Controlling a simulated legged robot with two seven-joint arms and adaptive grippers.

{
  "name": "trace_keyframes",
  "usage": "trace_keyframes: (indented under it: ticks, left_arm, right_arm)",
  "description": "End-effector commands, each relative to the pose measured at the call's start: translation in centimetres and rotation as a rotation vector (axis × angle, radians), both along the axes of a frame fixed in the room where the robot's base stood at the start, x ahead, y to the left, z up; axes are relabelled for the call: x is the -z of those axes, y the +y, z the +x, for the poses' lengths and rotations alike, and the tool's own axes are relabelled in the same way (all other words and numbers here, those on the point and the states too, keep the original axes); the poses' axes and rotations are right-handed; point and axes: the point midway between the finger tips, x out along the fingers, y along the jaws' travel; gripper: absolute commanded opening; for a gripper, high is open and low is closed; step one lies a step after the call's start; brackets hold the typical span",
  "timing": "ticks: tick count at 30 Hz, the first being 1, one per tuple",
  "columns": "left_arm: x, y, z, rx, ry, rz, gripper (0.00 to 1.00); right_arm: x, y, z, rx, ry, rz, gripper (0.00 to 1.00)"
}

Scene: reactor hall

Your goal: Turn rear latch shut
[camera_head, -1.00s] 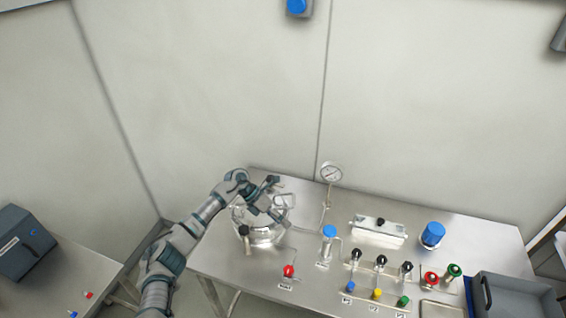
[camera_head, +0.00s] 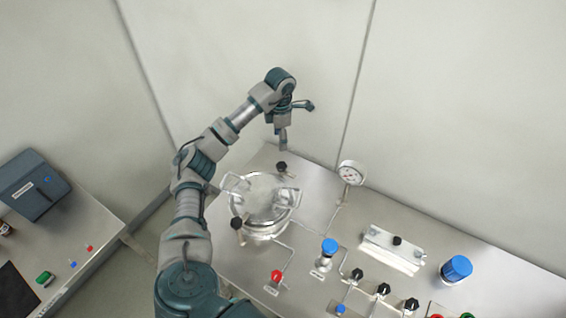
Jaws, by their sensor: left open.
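The round metal reactor vessel (camera_head: 264,208) with a clear lid stands on the steel table, toward its back left. The rear latch (camera_head: 281,168) shows as a black knob at the far rim of the vessel. A second, front latch (camera_head: 237,224) with a black knob sits at the near left rim. My left gripper (camera_head: 296,128) is open and empty, above and behind the vessel, with one finger pointing down over the rear latch. Whether that finger touches the knob cannot be told. My right gripper is not in view.
A pressure gauge (camera_head: 351,173) stands right of the vessel. A side table (camera_head: 75,235) with a dark case (camera_head: 32,185) is at the left.

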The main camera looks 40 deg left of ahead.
Motion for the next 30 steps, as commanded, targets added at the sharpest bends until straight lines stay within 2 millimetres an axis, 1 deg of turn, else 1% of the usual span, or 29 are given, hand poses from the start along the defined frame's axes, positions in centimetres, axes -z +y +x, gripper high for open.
trace_keyframes:
  ticks: [1,2,4,9,12,15,18,21,30]
  left_arm:
    - [1.7,-0.1,0.0,0.002,0.006,-0.003,0.65]
    - [2.5,-0.2,0.0,0.002,0.007,-0.004,0.65]
    - [3.8,-0.1,0.1,0.001,0.008,-0.002,0.65]
    - [7.7,0.0,0.0,0.0,0.007,-0.002,0.65]
    - [9.7,0.0,0.0,0.0,0.004,-0.002,0.65]
    - [11.4,0.0,0.0,0.0,0.002,-0.003,0.65]
    - [12.5,-0.1,0.1,0.0,0.002,-0.004,0.65]
    - [13.1,-0.1,0.1,0.0,0.001,-0.003,0.65]
    - [13.3,-0.1,0.1,0.0,0.0,-0.002,0.65]
  right_arm:
    - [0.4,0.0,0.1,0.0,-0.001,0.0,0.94]
    - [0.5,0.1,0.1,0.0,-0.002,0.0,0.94]
    - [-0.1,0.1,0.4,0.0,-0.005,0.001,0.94]
    - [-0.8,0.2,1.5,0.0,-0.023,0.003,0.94]
    - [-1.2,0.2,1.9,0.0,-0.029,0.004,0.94]
    - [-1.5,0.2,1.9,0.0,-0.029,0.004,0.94]
    - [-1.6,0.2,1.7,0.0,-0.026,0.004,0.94]
    - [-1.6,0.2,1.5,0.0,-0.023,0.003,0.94]
    - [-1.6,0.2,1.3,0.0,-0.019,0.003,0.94]
